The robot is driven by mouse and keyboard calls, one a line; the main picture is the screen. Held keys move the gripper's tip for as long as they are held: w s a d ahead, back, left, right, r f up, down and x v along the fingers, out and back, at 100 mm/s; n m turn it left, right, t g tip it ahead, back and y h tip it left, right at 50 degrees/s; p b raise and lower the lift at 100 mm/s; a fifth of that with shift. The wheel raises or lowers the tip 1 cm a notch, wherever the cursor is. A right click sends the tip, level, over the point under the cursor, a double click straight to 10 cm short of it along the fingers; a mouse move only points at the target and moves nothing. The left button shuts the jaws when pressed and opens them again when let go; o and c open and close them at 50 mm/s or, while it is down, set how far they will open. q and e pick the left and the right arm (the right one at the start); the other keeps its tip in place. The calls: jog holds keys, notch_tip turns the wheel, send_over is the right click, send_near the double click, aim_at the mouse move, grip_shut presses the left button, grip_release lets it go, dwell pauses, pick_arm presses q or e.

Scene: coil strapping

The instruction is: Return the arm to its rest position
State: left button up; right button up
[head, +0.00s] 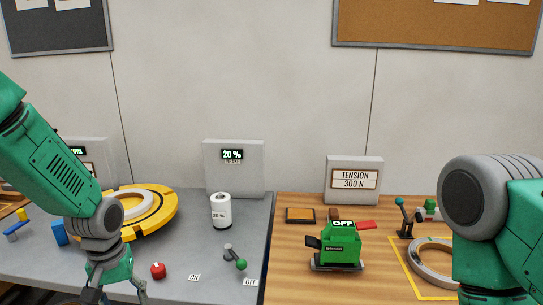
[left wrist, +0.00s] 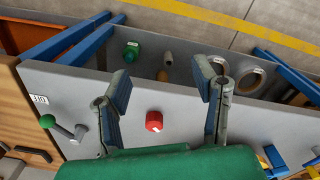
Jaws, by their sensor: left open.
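My left arm (head: 62,165) comes in from the left and points down over the grey table. Its gripper (head: 115,295) is at the bottom edge of the head view, partly cut off. In the left wrist view the gripper (left wrist: 162,82) has its two fingers spread wide with nothing between them. A red knob (left wrist: 154,121) shows on the table beyond the gap; in the head view the red knob (head: 158,271) is just right of the gripper, apart from it. My right arm (head: 495,220) is at the right edge; its gripper is out of view.
A yellow turntable (head: 163,216) stands behind my left gripper. The wooden table holds a green tool reading OFF (head: 341,243) and a metal ring (head: 423,265).

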pick_arm(q)
jog(key=s+d+f+m, duration=0.2)
jog(key=s+d+f, duration=0.1)
jog(key=s+f, duration=1.1)
jog(key=s+f+m, duration=0.2)
jog(key=s+f, duration=0.2)
jog(key=s, duration=1)
jog(key=shift+a+m+t, duration=0.2)
jog(key=shift+m+t, duration=0.1)
jog(key=shift+w, duration=0.1)
